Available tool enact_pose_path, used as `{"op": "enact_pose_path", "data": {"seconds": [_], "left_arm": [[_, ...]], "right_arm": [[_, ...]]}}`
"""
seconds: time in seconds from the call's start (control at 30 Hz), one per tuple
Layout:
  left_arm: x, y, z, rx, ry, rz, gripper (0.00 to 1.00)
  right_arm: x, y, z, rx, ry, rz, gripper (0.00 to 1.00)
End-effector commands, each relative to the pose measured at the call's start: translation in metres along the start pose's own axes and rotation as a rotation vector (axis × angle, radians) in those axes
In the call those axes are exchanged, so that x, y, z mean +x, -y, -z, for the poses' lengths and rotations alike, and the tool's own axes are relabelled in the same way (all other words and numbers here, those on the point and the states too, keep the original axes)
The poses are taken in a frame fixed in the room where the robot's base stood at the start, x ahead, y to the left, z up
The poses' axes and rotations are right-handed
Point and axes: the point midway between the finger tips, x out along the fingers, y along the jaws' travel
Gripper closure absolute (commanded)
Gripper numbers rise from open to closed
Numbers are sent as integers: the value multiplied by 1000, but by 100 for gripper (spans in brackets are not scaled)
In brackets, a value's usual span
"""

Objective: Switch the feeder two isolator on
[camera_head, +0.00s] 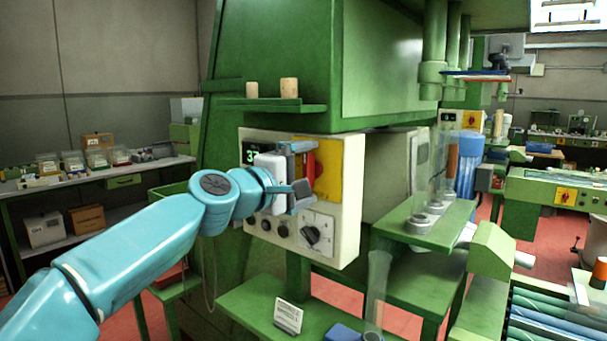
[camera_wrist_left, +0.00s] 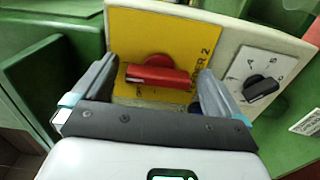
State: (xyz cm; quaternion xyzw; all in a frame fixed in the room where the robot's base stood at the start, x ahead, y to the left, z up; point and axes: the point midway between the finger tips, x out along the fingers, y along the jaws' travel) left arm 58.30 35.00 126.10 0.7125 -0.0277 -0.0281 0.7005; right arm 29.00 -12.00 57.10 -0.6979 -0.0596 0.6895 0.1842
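The feeder two isolator is a red handle (camera_head: 311,170) on a yellow plate (camera_head: 328,172) on the cream control box. In the left wrist view the red handle (camera_wrist_left: 157,75) lies across the picture on its yellow plate (camera_wrist_left: 185,35), whose lettering is partly readable as "DER 2". In the head view the handle stands about upright, partly hidden by my gripper. My left gripper (camera_head: 300,168) is open in front of the plate. In the wrist view its fingers (camera_wrist_left: 155,85) stand at either end of the handle, seemingly apart from it; contact cannot be told. My right gripper is not in view.
The cream box (camera_head: 348,215) also carries a dark selector knob (camera_head: 312,235), small dark buttons and a green-lit display (camera_head: 249,154). Above it, a green shelf (camera_head: 272,105) holds two cork stoppers (camera_head: 289,87). Below is a green ledge with a white card (camera_head: 288,316).

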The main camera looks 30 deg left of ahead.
Motion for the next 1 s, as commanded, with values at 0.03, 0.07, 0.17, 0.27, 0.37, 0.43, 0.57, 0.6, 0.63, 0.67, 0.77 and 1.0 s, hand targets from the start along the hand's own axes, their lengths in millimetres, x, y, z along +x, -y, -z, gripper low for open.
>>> {"op": "enact_pose_path", "data": {"seconds": [0.03, 0.07, 0.17, 0.27, 0.37, 0.43, 0.57, 0.6, 0.63, 0.67, 0.77, 1.0], "left_arm": [[-1, 0, 0, -1, 0, -1, 0], [-2, 0, 0, -1, -1, -1, 0], [-11, 0, 0, -1, -1, -2, 0], [-31, 1, 0, 0, -2, -4, 0], [-58, 2, 1, 0, -3, -4, 0], [-77, 1, 1, 0, -4, -4, 0], [-111, 1, 1, 0, -4, -3, 0], [-120, 1, 1, 0, -3, -3, 0], [-127, 1, 1, 1, -4, -3, 0], [-133, 1, 1, 1, -3, -2, 0], [-149, 1, 1, 1, -3, -1, 0], [-164, 0, 0, 0, 0, 1, 0]], "right_arm": [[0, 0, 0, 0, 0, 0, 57], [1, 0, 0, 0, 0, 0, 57], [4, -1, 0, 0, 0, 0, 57], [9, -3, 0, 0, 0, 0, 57], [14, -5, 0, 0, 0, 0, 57], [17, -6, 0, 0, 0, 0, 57], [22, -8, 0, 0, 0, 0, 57], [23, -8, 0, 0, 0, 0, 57], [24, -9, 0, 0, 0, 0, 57], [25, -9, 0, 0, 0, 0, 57], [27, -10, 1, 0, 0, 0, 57], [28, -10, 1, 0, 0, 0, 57]]}}
